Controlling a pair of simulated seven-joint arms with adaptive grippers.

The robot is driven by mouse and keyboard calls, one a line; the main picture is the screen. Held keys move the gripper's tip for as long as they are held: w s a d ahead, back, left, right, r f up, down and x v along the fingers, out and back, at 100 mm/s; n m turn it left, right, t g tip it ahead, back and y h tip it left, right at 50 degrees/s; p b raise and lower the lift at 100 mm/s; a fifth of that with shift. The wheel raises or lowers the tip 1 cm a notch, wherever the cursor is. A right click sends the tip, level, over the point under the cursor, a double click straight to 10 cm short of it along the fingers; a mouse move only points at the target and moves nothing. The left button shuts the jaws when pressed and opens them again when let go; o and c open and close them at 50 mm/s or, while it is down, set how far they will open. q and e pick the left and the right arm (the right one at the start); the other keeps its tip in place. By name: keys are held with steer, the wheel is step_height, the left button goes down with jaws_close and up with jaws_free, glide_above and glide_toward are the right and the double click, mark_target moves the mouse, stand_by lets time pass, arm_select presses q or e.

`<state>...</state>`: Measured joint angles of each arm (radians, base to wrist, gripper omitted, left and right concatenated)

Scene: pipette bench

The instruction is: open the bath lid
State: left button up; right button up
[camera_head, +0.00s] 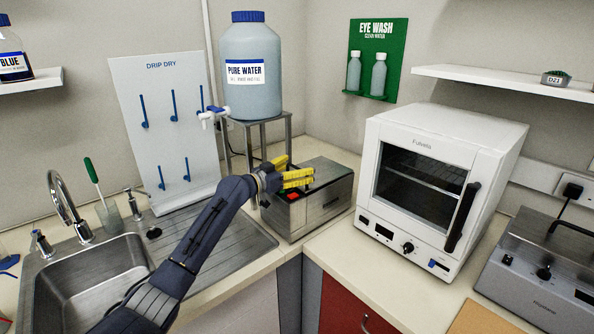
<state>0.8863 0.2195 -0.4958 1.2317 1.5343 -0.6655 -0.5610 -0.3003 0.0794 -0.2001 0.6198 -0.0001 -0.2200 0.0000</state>
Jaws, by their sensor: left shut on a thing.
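A steel box-shaped bath (322,213) stands in the corner of the bench, with a red switch (294,196) at its front left. Its flat steel lid (331,174) looks down on top; no gap shows along its edge. My left gripper (309,178), with yellow fingers, reaches in from the left over the sink and is at the left part of the lid. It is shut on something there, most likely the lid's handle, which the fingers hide. My right gripper is out of view.
A white oven (440,180) stands close to the right of the box. A water tank (250,75) on a metal stand, with a tap, is behind left. A drip rack (165,130) and sink (85,285) are left. Another steel appliance (540,270) is far right.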

arm_select(q)
steer(key=shift+w+d+r+g+y, duration=0.1)
steer(key=shift+w+r+g+y, duration=0.05)
steer(key=shift+r, duration=0.5)
steer(key=shift+w+r+g+y, duration=0.15)
steer(key=shift+r, duration=0.45)
steer(key=w+d+r, duration=0.1)
steer(key=r, duration=0.3)
steer(key=w+d+r, duration=0.1)
steer(key=r, duration=0.1)
steer(key=shift+w+d+r, duration=0.15)
steer(key=shift+w+d, duration=0.15)
steer(key=shift+d, duration=0.05)
steer(key=shift+w+d+r, duration=0.5)
steer(key=shift+d+r, duration=0.05)
steer(key=shift+r, duration=0.15)
steer(key=shift+c, duration=0.3)
steer(key=o, duration=1.3)
steer(key=shift+o, duration=0.2)
steer(key=v, duration=1.2)
